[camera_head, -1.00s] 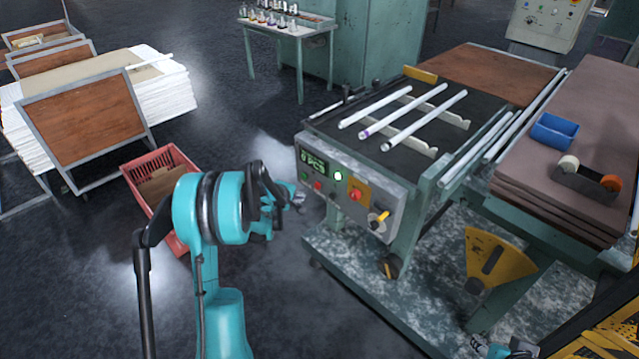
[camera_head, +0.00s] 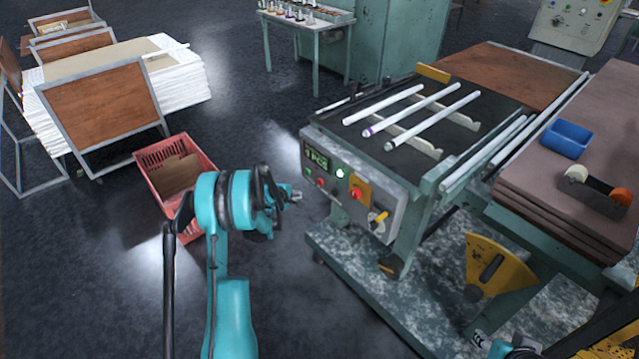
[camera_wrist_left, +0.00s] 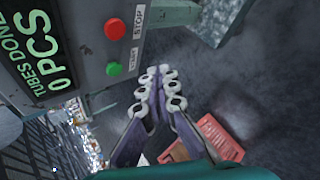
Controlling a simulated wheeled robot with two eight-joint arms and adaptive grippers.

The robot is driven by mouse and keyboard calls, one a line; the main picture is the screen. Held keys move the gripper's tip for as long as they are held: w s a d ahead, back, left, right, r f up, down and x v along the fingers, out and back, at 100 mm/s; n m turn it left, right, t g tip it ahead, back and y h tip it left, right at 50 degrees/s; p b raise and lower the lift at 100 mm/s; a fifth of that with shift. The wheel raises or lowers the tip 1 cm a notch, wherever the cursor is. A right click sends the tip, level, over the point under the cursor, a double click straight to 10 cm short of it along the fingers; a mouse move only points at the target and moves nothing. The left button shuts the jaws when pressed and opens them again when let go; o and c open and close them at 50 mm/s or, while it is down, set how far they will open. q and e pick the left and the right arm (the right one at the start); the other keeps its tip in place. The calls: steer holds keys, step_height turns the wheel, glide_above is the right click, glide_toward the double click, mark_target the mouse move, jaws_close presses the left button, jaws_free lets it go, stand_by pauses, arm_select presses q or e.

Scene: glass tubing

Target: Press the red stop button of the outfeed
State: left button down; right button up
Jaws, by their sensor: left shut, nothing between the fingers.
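The outfeed's control panel (camera_head: 345,190) faces my left arm. The left wrist view shows its red button (camera_wrist_left: 115,28) labelled STOP, with a green button (camera_wrist_left: 113,68) labelled START beside it. In the head view the small red button (camera_head: 320,182) sits below the display (camera_head: 316,157). My left gripper (camera_head: 296,195) is shut and empty, in front of the panel's left end. In the left wrist view its fingertips (camera_wrist_left: 160,88) are together, apart from both buttons. Part of my right gripper (camera_head: 479,342) shows at the bottom edge; its fingers are unclear.
A larger red button (camera_head: 356,194) on a yellow plate and a yellow-handled switch (camera_head: 378,219) are farther right on the panel. Glass tubes (camera_head: 412,110) lie on the outfeed above. A red crate (camera_head: 195,150) stands on the floor behind my left arm.

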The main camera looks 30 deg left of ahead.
mark_target(321, 182)
arm_select(q)
steer(key=w+d, duration=0.2)
steer(key=w, duration=0.4)
steer(key=shift+w+d, duration=0.35)
steer(key=shift+d, duration=0.05)
steer(key=shift+w, duration=0.15)
stand_by(1.0)
steer(key=shift+w+d, duration=0.2)
steer(key=shift+w, duration=0.05)
steer(key=shift+w+d, duration=0.15)
steer(key=shift+w, duration=0.3)
stand_by(0.7)
stand_by(0.4)
steer(key=shift+s+a+b, duration=0.3)
steer(key=shift+s+b, duration=0.1)
steer(key=shift+s, duration=0.45)
